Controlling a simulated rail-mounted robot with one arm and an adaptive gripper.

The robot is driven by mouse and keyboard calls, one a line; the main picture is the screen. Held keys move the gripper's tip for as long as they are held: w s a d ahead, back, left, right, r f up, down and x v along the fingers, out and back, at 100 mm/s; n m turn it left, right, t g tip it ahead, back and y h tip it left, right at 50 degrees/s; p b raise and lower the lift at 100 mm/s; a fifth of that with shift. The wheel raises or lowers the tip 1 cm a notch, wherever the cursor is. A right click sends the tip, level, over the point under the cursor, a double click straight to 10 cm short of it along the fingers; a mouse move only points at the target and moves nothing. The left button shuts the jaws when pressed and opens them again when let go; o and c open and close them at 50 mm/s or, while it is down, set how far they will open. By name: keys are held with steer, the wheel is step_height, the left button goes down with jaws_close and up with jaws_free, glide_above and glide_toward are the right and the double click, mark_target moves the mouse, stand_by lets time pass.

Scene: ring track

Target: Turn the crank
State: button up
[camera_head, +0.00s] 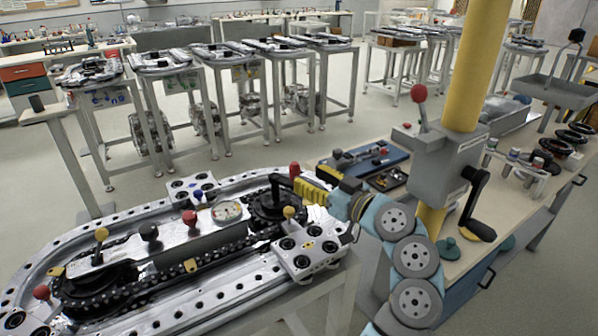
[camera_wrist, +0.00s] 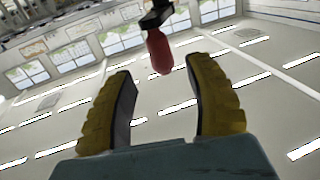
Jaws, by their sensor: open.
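The ring track (camera_head: 150,318) has a black sprocket (camera_head: 272,207) at its right end. A black crank (camera_head: 277,183) stands up from this sprocket, with a red handle (camera_head: 295,170). My gripper (camera_head: 297,184) is at the crank's right side, its yellow fingers pointing left at the handle. In the wrist view, my gripper (camera_wrist: 160,72) is open and empty. The red handle (camera_wrist: 159,52) shows just ahead of the gap between the fingertips, hanging from the black crank arm (camera_wrist: 155,18) in this view. Contact with a finger cannot be told.
A gauge (camera_head: 228,211) and several coloured knobs stand along the track's middle. To the right, a yellow column (camera_head: 478,75) carries a grey housing (camera_head: 445,160) with a black hand crank (camera_head: 480,205) over a workbench (camera_head: 475,262). Open floor lies behind the track.

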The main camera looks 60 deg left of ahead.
steer(key=w+d, duration=0.1)
steer(key=d, duration=0.6)
steer(key=shift+w, duration=0.1)
